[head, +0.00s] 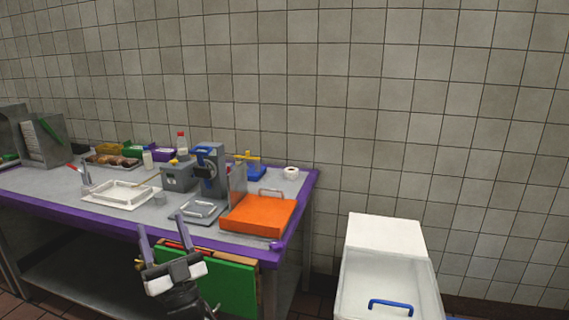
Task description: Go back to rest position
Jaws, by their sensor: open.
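My gripper (160,228) shows at the lower left of the head view, in front of the table's near edge. Its two grey fingers point upward and stand apart, with nothing between them. It is below the level of the tabletop items and appears clear of them. The purple-edged table (60,207) stands behind it. A white tray (122,206) lies on the table behind the gripper, and a grey machine (209,170) stands to its right.
An orange box (258,216) sits at the table's right end. A green board (222,285) hangs at the front, close right of my gripper. A white bin (385,270) with a blue handle (391,304) stands on the floor at right. Open floor lies between table and bin.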

